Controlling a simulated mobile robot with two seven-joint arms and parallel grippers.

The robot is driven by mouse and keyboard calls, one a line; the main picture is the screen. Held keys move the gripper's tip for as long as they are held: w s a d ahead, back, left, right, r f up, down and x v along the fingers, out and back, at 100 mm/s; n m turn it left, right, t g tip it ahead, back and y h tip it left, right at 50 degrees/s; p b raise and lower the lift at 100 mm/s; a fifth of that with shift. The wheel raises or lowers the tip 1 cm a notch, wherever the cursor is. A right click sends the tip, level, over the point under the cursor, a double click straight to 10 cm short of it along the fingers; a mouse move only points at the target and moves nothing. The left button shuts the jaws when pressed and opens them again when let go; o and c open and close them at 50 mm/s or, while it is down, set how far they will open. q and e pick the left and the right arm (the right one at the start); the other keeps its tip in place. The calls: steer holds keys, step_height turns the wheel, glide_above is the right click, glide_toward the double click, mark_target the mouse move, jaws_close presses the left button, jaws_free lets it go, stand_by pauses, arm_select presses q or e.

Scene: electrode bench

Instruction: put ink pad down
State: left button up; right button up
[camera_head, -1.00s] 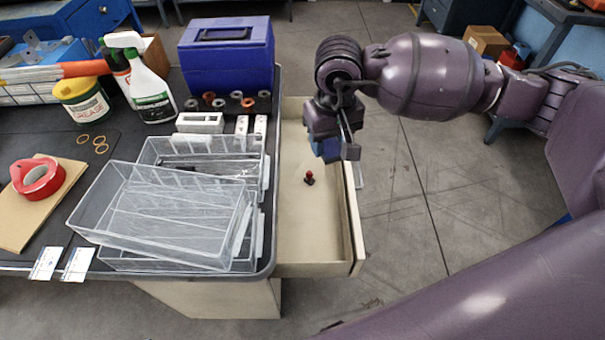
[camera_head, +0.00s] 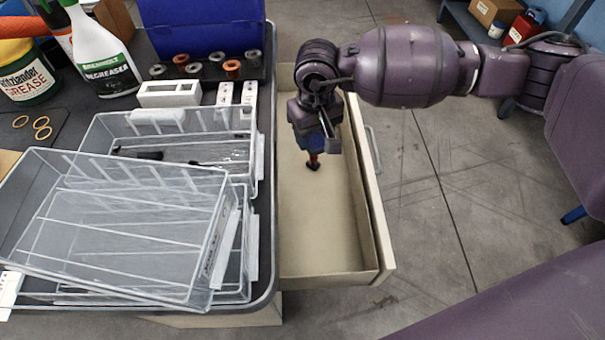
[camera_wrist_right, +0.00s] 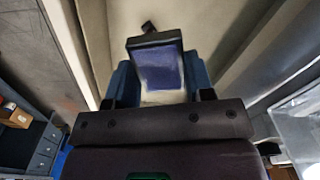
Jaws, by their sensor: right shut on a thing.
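The ink pad (camera_wrist_right: 161,68) has a dark frame and a blue-violet face. In the right wrist view it sits between the two blue fingers of my right gripper (camera_wrist_right: 160,84), which is shut on it. In the head view my right gripper (camera_head: 312,143) points down over the open drawer (camera_head: 318,235). The pad cannot be told apart from the fingers there, and its height above the drawer floor is unclear. A small red and black stamp (camera_head: 314,163) stands in the drawer just below the gripper, partly hidden. My left gripper is not in view.
The drawer's front half is clear. Its right wall (camera_head: 368,205) is close to the gripper. Clear stacked trays (camera_head: 115,235) lie on the bench to the left, with a blue box (camera_head: 200,25) behind. Grey floor lies to the right.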

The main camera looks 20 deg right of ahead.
steer(key=b, duration=0.3)
glide_above(312, 186)
step_height(312, 186, down, 11)
steer(key=shift+f, duration=0.35)
step_height(312, 186, down, 6)
steer(key=shift+r+b, duration=0.1)
steer(key=shift+b, duration=0.65)
steer(key=shift+r, duration=0.2)
steer(key=shift+f, duration=0.25)
steer(key=o, duration=1)
steer(key=shift+c, duration=0.2)
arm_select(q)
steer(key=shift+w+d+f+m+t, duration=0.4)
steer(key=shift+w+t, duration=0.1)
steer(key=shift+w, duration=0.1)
